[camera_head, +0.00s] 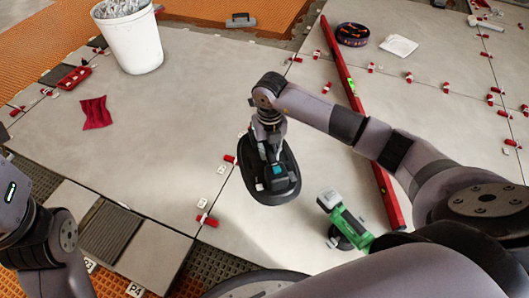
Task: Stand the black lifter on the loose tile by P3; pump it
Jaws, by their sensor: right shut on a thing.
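My right gripper (272,150) is shut on the black lifter (270,190), a dark rounded pad with a teal part on top. It appears to hang above the large pale tiles near the middle, left of the green tool. The P3 label (88,265) is at the lower left, partly behind my left arm. Near it are a ribbed dark grey patch (110,230) and pale tiles on either side (150,252). I cannot tell which tile is loose. My left arm is at the lower left edge; its gripper is not visible.
A green and grey power tool (345,220) lies right of the lifter, beside a long red level (345,80). A white bucket (133,42) and red cloth (95,112) are at the upper left. Red clips (207,220) line the joints. The P4 label (135,290) is at the bottom.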

